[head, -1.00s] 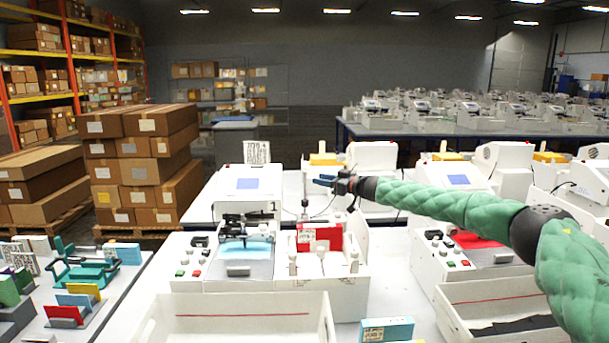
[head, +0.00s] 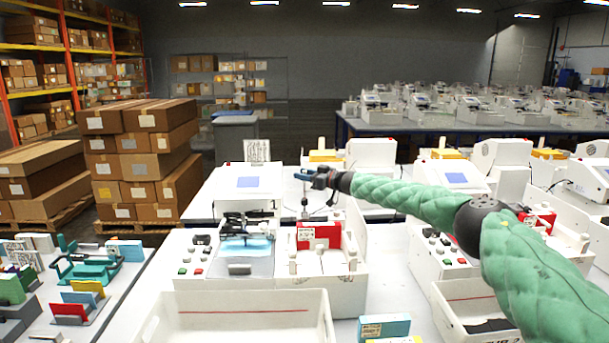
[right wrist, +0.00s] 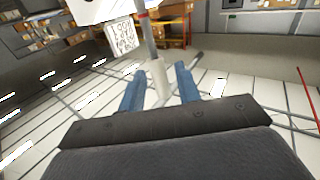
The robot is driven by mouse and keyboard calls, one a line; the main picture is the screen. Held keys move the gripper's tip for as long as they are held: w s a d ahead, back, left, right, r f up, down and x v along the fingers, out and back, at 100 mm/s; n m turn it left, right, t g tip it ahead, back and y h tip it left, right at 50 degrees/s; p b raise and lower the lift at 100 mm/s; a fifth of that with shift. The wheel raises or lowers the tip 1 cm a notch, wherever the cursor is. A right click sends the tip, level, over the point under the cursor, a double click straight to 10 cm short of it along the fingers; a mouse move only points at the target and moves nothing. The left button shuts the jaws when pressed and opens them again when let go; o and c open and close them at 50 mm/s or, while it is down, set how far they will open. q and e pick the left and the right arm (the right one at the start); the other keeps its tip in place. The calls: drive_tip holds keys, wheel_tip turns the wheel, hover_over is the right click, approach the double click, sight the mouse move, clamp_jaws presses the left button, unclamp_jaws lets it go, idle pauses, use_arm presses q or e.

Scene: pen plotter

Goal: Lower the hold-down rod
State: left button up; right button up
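The hold-down rod looks to be the thin grey upright (head: 304,203) at the back of the pen plotter (head: 240,277), beside a red block (head: 318,235). My right gripper (head: 303,175) is at the rod's upper part in the head view and hides its top. In the right wrist view, the two blue fingers of the right gripper (right wrist: 160,88) are spread apart. A grey rod (right wrist: 149,38) with a white cylinder on its end lies in the gap between them. I cannot tell whether either finger touches it. My left gripper is not in view.
A white tray (head: 160,323) stands in front of the plotter, and a blue box (head: 384,327) to its right. Another plotter (head: 455,255) stands to the right under my right arm. Coloured pieces and a teal holder (head: 88,266) are on the left table.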

drive_tip(key=shift+s+r, duration=0.1)
clamp_jaws()
drive_tip(key=shift+s, duration=0.1)
